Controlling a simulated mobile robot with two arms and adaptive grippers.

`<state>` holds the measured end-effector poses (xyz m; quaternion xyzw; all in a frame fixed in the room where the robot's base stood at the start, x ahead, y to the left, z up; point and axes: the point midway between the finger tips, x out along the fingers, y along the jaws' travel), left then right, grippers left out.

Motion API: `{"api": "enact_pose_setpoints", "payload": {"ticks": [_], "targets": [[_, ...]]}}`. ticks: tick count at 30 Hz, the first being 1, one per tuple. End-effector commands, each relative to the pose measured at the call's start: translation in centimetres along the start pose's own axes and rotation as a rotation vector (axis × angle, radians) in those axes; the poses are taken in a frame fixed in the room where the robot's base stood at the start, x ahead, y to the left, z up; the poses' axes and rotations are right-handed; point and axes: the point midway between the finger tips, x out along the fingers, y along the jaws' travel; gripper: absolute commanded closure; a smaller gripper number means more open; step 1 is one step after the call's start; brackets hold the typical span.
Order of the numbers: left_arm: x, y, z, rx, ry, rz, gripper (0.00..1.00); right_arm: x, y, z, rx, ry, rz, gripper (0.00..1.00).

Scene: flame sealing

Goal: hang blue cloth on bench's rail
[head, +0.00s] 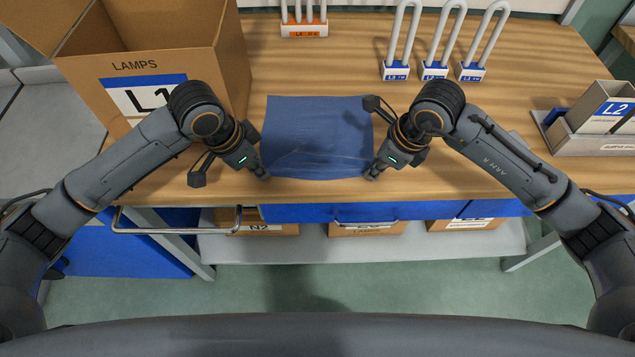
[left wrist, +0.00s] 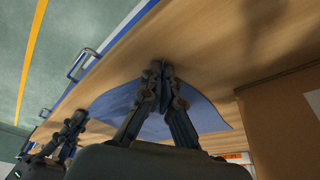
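The blue cloth (head: 318,125) lies on the wooden bench top near its front edge, with creases across its front part. My left gripper (head: 264,173) is at the cloth's front left corner, its fingers closed together on the cloth; the left wrist view shows these fingers (left wrist: 160,70) meeting over the cloth (left wrist: 110,102). My right gripper (head: 373,173) is at the front right corner and appears shut on the cloth there, though its fingertips are small in view. The bench's silver rail (head: 180,231) sticks out from the bench front at left, below my left gripper, with nothing on it.
A large open cardboard box (head: 145,62) stands on the bench at left, close to my left arm. White looped lamps (head: 435,45) and an orange-based one (head: 304,28) stand at the back. A grey bin (head: 590,130) is at right. Labelled boxes (head: 367,229) sit below the bench.

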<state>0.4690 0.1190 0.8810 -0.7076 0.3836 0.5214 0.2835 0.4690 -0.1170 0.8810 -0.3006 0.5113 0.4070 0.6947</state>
Motion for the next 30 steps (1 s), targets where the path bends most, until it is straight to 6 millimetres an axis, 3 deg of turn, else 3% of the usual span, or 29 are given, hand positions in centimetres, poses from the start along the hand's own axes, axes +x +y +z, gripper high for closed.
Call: {"api": "enact_pose_setpoints", "payload": {"ticks": [5,19,30], "targets": [[-0.3,0.1,-0.1,0.0,-0.003,0.001,1.0,-0.2,0.1,0.0,0.001,0.005,0.003,1.0],[-4.0,0.0,-1.2,0.0,-0.001,0.001,1.0,-4.0,0.1,1.2,0.0,0.001,0.001,1.0],[-4.2,0.1,-1.3,0.0,0.0,0.001,1.0,-4.2,0.0,1.3,0.0,0.001,0.001,1.0]]}}
